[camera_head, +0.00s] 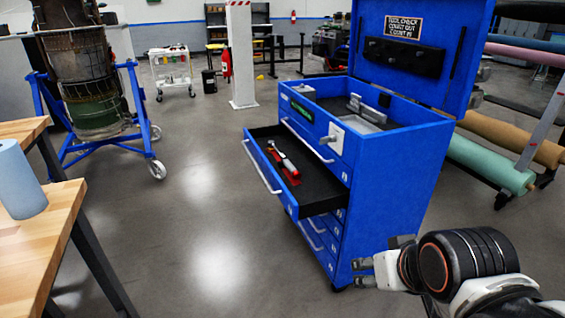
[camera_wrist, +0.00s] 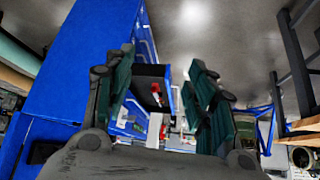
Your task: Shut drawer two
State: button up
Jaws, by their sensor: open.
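A blue tool chest (camera_head: 385,190) stands right of the middle in the head view, its lid raised. The drawer below the top one, drawer two (camera_head: 318,182), is pulled well out toward the left. It is black inside, with a long light handle (camera_head: 261,168) on its front. A red and silver tool (camera_head: 284,163) lies in it. My gripper (camera_head: 368,266) is open and empty, low beside the chest's right side and apart from the drawer. In the wrist view the open drawer (camera_wrist: 151,72) shows beyond and between the spread fingers (camera_wrist: 160,95).
A wooden workbench (camera_head: 50,235) with a blue roll (camera_head: 20,185) stands at the left. A turbine on a blue wheeled stand (camera_head: 145,110) is behind it. Rolls of material (camera_head: 490,165) lie on a rack at the right. The floor left of the chest is clear.

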aim_at(319, 191)
jog(key=i+j, duration=0.25)
jog(key=i, duration=0.3)
jog(key=i+j+u, duration=0.1)
jog(key=i+j, duration=0.15)
jog(key=i, duration=0.3)
jog(key=i+j, duration=0.15)
jog(key=i, duration=0.4)
jog(key=i+j+u, duration=0.1)
jog(key=i, duration=0.45)
jog(key=i+j, duration=0.25)
jog(key=i, duration=0.3)
